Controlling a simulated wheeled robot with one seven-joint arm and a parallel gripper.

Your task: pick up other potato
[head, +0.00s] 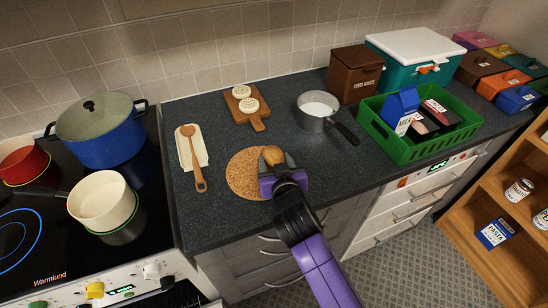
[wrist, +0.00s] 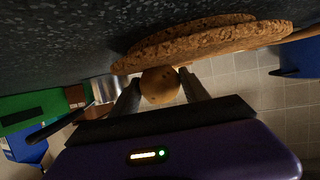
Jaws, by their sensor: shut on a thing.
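A brown potato (head: 272,155) is between the fingers of my gripper (head: 276,163), at the right part of a round cork mat (head: 242,174). In the wrist view the potato (wrist: 160,86) sits between the two fingertips (wrist: 161,90), and my gripper is shut on it. The cork mat (wrist: 205,40) is close by the potato there; I cannot tell whether they touch. No second potato is visible in either view.
A small wooden board (head: 257,124) with two white round items is behind. A wooden spoon (head: 194,160) lies left on a cream rest. A saucepan (head: 317,122) and green crate (head: 407,154) stand right; a blue pot (head: 100,140) stands on the hob.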

